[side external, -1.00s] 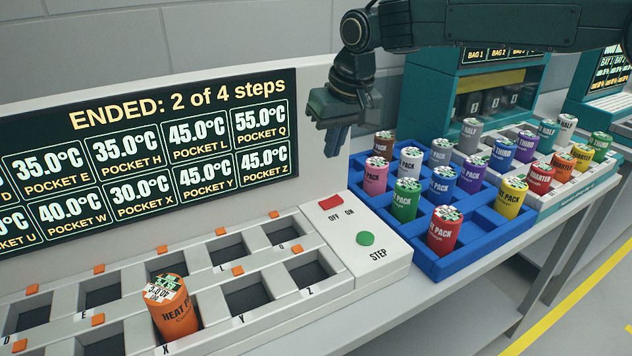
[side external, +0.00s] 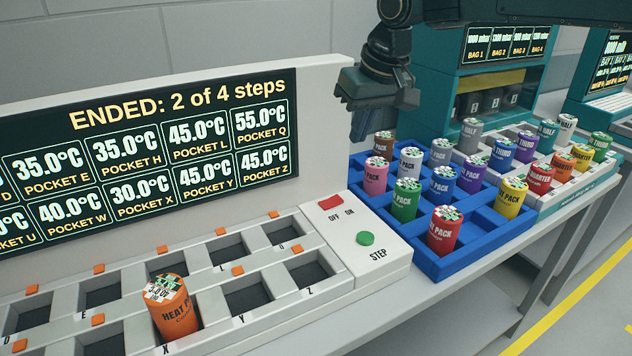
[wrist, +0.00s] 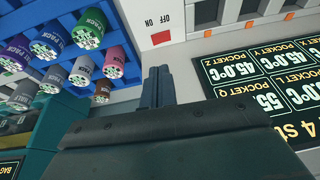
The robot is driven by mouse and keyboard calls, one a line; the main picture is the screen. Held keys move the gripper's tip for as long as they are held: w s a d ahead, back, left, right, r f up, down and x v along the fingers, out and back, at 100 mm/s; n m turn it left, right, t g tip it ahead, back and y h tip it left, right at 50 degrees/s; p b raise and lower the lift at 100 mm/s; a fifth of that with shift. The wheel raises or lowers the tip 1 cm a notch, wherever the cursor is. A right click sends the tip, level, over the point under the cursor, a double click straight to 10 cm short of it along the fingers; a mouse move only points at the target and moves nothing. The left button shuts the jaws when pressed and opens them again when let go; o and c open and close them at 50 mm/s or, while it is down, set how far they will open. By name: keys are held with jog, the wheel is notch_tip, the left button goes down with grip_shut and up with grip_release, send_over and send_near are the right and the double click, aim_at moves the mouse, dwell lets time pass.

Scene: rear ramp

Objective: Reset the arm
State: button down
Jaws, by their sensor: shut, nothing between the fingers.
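My gripper (side external: 359,122) hangs in the air above the far left corner of the blue tray (side external: 458,268), shut and empty. Its closed fingers (wrist: 158,85) also show in the wrist view. An orange heat pack (side external: 172,308) stands in pocket X of the white pocket unit (side external: 395,268). The red OFF/ON switch (side external: 330,202) and the green STEP button (side external: 366,238) are on the unit's right end. The display (side external: 160,165) behind reads "ENDED: 2 of 4 steps" with pocket temperatures.
The blue tray holds several coloured packs, including a red pack (side external: 445,230) at the near corner. A white rack (side external: 560,195) of smaller cans stands right of it. A teal bag station (side external: 440,90) stands behind. The air above the pocket unit is clear.

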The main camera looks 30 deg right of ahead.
jog(key=s+d+r+t, duration=0.1)
jog(key=s+d+r, duration=0.1)
jog(key=s+d, duration=0.5)
jog(key=s+d+r, duration=0.2)
jog(key=s+d, duration=0.2)
jog(key=s, duration=0.6)
jog(key=s+d+f, duration=0.2)
jog(key=s+f, duration=0.1)
jog(key=s, duration=0.4)
jog(key=s+d+f+t, duration=0.1)
jog(key=s+d+f, duration=0.2)
jog(key=s, duration=0.5)
jog(key=shift+f+h, duration=0.3)
jog(key=shift+f, duration=0.15)
